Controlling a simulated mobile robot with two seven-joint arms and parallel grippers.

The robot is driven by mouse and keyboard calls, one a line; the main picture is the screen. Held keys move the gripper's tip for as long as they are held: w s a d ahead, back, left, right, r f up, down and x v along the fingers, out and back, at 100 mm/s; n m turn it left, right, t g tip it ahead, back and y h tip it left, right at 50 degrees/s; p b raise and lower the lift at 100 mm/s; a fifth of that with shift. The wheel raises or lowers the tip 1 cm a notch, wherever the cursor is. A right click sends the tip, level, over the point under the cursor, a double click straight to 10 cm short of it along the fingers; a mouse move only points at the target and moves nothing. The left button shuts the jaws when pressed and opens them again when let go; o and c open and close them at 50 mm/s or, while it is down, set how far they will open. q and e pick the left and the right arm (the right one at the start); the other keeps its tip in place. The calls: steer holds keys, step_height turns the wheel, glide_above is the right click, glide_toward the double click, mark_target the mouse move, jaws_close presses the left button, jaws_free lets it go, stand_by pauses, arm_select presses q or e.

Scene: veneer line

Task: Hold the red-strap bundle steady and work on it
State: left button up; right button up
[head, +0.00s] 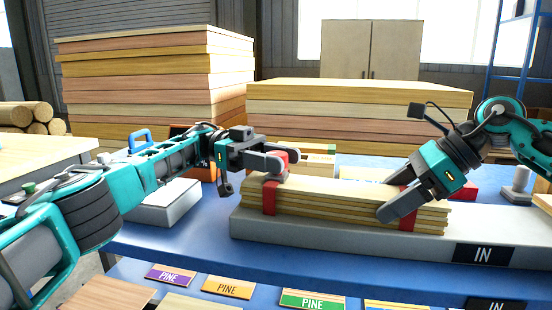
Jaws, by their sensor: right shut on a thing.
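The bundle (335,208) is a stack of thin pale wood sheets with one red strap (269,197) near its left end and another red strap (408,205) near its right end. It lies flat on a long grey tray (340,248). My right gripper (392,212) is shut on the bundle near the right strap, its fingers partly covering that strap. My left gripper (283,163) is just above the bundle's left end, close to the left strap. A small red piece shows at its fingertips; whether they grip it is unclear.
The tray stands on a blue table (170,238) and has a black IN label (483,254). Tall board stacks (150,80) and (360,105) rise behind. A white box (165,205) stands left. Labelled PINE boards (312,299) lie below the front edge.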

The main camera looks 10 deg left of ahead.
mark_target(277, 153)
arm_select(q)
steer(key=shift+o, duration=1.1)
step_height(277, 153, up, 10)
